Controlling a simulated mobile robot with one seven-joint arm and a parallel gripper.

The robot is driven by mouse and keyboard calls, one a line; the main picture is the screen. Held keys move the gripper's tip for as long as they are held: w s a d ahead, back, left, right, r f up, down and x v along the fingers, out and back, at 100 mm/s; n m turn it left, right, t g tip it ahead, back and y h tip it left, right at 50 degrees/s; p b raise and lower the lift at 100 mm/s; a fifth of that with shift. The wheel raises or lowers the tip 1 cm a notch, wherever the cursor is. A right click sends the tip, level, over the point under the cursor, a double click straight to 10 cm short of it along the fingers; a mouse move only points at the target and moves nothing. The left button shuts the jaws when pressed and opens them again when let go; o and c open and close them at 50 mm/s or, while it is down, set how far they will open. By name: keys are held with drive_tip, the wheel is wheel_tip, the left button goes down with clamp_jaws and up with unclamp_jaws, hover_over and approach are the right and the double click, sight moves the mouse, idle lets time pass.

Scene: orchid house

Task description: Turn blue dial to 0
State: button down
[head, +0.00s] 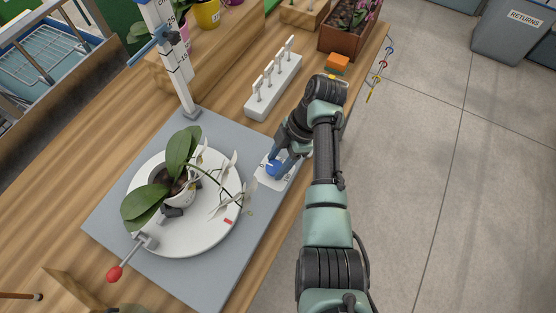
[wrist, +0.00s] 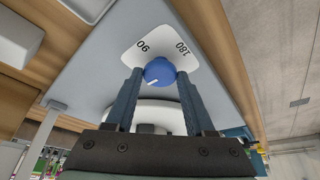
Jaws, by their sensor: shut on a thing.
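The blue dial (wrist: 159,72) sits on a white plate (wrist: 146,42) with angle marks. In the wrist view I read 90 and 180 on the plate; other marks are hidden. A white pointer line on the dial slants toward the lower left in that view. The dial also shows in the head view (head: 272,167), partly covered by my arm. My gripper (wrist: 158,78) has its two fingers on either side of the dial and is shut on it. The dial plate is on the grey board (head: 258,220), near its right edge.
A white turntable (head: 200,243) on the board holds a potted white orchid (head: 180,190). A red-knobbed lever (head: 115,273) is at its front left. A white rack (head: 272,88) and a tall scale post (head: 172,62) stand behind. Open floor lies right.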

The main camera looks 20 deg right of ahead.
drive_tip(key=shift+c, duration=1.3)
unclamp_jaws()
drive_tip(key=p+v, duration=0.3)
drive_tip(key=v, duration=1)
